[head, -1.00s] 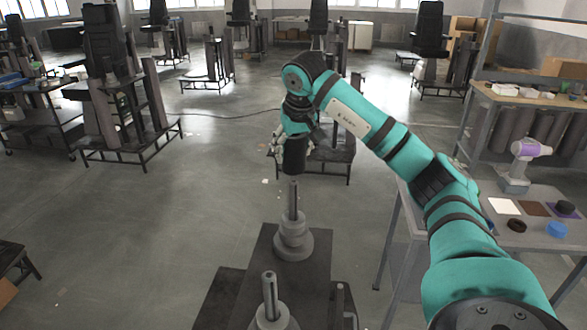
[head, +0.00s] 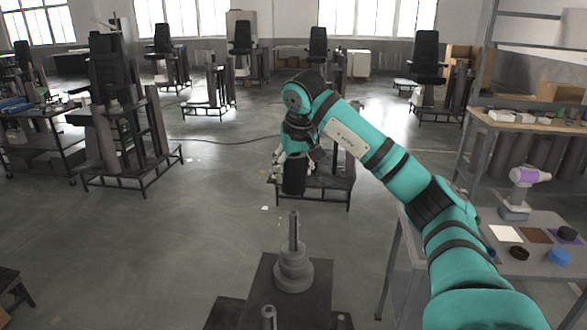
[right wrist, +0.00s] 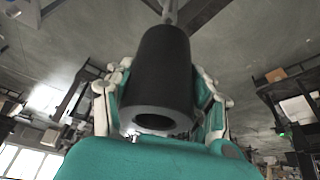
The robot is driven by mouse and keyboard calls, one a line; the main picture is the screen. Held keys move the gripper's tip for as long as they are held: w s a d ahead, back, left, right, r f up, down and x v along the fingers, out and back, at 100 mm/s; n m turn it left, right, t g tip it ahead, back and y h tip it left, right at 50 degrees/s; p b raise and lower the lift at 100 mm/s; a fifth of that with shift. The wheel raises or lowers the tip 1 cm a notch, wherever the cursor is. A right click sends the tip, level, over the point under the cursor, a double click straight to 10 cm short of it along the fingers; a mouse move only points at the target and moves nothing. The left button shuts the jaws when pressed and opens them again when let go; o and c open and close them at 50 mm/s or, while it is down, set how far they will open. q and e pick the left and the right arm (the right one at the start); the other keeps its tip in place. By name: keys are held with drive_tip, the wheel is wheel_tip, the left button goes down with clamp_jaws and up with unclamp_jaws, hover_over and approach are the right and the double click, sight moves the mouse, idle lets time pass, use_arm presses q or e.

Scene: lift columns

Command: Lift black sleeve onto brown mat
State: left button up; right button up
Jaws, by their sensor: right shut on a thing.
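The black sleeve (head: 294,180) is upright in the fingers of my right gripper (head: 293,166), above the steel rod of the grey lift column (head: 293,272), with a small gap below it in the head view. In the right wrist view, the fingers of my right gripper (right wrist: 160,98) close on the sleeve (right wrist: 160,65) from both sides, and its open end shows. The brown mat (head: 535,236) lies on the side table at the right, between a white mat (head: 503,233) and a purple one. My left gripper is not in view.
The side table also holds a black ring (head: 519,254), a blue object (head: 559,257), another dark piece (head: 567,233) on the purple mat, and a white-and-purple device (head: 520,190). A shelf unit stands behind it. Open floor lies left of the column.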

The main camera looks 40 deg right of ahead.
drive_tip(key=shift+r+p, duration=0.35)
drive_tip(key=shift+p, duration=0.05)
idle(0.4)
wheel_tip(320, 180, up, 14)
drive_tip(key=p, duration=1.2)
drive_tip(key=shift+r, duration=0.25)
idle(1.6)
